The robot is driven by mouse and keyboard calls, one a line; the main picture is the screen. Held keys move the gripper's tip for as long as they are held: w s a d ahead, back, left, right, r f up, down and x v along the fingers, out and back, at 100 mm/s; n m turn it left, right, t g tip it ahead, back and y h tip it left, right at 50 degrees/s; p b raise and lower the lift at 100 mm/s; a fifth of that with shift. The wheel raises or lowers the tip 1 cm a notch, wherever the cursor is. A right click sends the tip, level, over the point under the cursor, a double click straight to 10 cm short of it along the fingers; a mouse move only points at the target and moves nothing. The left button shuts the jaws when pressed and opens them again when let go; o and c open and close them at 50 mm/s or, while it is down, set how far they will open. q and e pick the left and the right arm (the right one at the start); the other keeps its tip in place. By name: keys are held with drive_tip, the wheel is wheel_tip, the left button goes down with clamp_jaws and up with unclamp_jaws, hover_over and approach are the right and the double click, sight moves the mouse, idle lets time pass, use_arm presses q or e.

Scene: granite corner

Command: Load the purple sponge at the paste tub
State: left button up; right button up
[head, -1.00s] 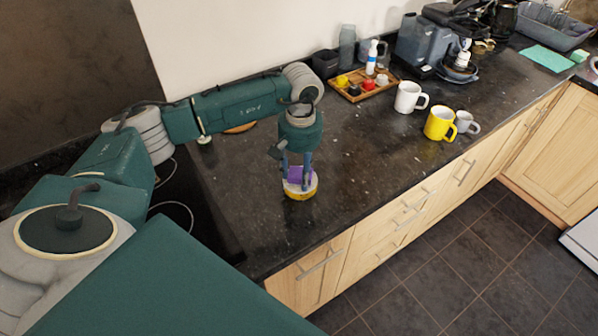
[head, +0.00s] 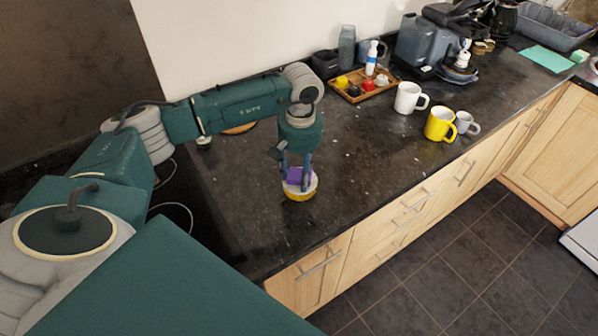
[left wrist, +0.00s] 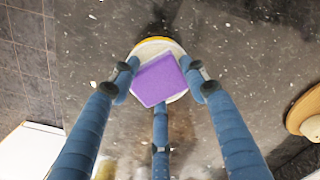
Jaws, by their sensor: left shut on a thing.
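The purple sponge (head: 296,176) is held between the fingers of my left gripper (head: 298,180), which is shut on it and points down. The paste tub (head: 301,194) is a low round yellow tub with a pale top, standing on the dark counter. In the head view the sponge is right at the tub's top. In the left wrist view the sponge (left wrist: 159,80) lies in front of the tub (left wrist: 160,43) and covers much of its pale top. I cannot tell whether the sponge touches the paste. My right gripper does not show.
A white mug (head: 409,98), a yellow mug (head: 440,125) and a grey cup (head: 466,123) stand to the right on the counter. A wooden tray (head: 352,97) with small jars is behind. A round wooden board (left wrist: 304,112) lies nearby. The counter front edge is close to the tub.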

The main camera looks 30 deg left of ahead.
sight(299, 173)
use_arm(q)
drive_tip(key=shift+w+r+p, duration=0.1)
drive_tip(key=shift+r+p, duration=1.25)
drive_tip(key=shift+r, duration=2)
